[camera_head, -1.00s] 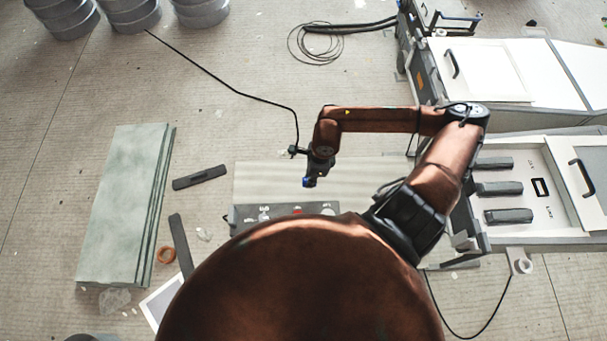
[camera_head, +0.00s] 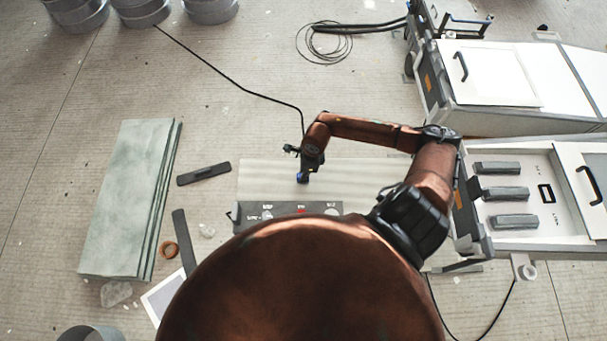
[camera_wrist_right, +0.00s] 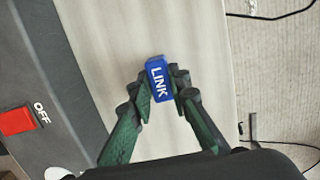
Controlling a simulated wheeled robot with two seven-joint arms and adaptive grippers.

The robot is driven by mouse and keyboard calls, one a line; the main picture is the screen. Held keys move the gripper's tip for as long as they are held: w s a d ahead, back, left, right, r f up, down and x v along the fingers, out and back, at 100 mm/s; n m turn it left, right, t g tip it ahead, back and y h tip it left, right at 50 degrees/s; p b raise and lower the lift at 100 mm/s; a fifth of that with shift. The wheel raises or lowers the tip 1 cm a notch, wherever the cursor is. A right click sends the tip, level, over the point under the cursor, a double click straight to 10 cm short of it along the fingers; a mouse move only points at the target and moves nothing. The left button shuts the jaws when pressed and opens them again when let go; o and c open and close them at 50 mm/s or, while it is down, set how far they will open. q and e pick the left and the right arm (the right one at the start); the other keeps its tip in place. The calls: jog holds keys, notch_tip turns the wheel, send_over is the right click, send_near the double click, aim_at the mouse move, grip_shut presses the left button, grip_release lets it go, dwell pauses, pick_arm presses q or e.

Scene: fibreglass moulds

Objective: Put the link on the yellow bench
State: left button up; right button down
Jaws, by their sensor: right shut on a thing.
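The link is a small blue block with white "LINK" lettering, seen in the right wrist view (camera_wrist_right: 158,80) and as a small blue spot in the head view (camera_head: 302,178). My right gripper (camera_wrist_right: 163,88) is shut on it, one finger on each side. In the head view my right gripper (camera_head: 304,172) hangs over a pale cream-grey surface (camera_head: 265,180) with a dark control panel (camera_head: 250,214) along its near edge. I cannot tell the height of the link above this surface. No plainly yellow bench shows. My left gripper is not in view.
A red OFF button (camera_wrist_right: 16,121) sits on the panel. White cabinets (camera_head: 490,70) and a tray with grey bars (camera_head: 505,193) stand at right. Floor beyond is mostly clear.

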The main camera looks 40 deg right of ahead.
jog(key=c, duration=1.8)
grip_release()
jog(key=shift+r, duration=0.2)
jog(key=r, duration=0.4)
jog(key=d+r, duration=0.1)
jog(key=r, duration=0.2)
jog(key=s+r, duration=0.1)
jog(key=r, duration=0.3)
jog(key=shift+s+d+r, duration=0.1)
jog(key=shift+d+r, duration=0.05)
jog(key=shift+r, duration=0.15)
